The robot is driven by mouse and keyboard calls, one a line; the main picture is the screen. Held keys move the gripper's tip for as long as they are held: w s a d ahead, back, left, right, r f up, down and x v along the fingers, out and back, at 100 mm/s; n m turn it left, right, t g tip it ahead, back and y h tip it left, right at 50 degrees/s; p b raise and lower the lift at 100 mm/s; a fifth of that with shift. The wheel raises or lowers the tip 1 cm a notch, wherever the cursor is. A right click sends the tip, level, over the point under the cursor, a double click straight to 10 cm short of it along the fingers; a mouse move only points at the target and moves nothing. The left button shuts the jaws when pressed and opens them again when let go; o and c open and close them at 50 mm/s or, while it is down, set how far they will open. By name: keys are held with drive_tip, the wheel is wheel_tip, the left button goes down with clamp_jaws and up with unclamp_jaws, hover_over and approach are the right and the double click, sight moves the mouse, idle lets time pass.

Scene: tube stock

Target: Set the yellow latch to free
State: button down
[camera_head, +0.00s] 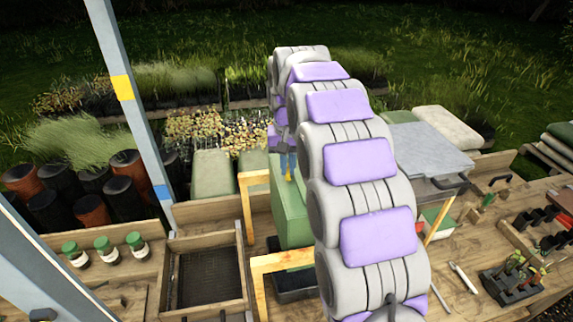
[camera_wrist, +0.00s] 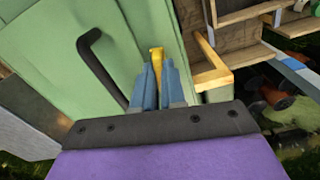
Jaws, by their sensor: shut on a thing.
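The yellow latch (camera_wrist: 157,54) shows in the wrist view as a small yellow piece standing up between my fingertips, against a light green box (camera_wrist: 125,30). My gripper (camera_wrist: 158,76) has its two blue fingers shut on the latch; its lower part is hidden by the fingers. In the head view my arm covers much of the scene. My gripper (camera_head: 288,166) shows there as small blue fingers over the top of the green box (camera_head: 290,213). The latch cannot be made out clearly in that view, and its setting cannot be read.
A black bar handle (camera_wrist: 92,60) stands out from the green box beside my fingers. A yellow wooden frame (camera_head: 285,260) stands close to the box. A mesh-bottomed wooden tray (camera_head: 239,258) and several green-capped jars (camera_head: 104,244) are at left. Grey posts (camera_head: 128,95) rise at left.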

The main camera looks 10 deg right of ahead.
drive_tip(key=shift+a+f+n, duration=0.1)
drive_tip(key=shift+f+n, duration=0.05)
drive_tip(key=shift+n, duration=0.85)
drive_tip(key=c, duration=1.3)
unclamp_jaws()
drive_tip(key=shift+s, duration=0.15)
drive_tip(key=shift+o, duration=0.5)
drive_tip(key=shift+r, duration=0.2)
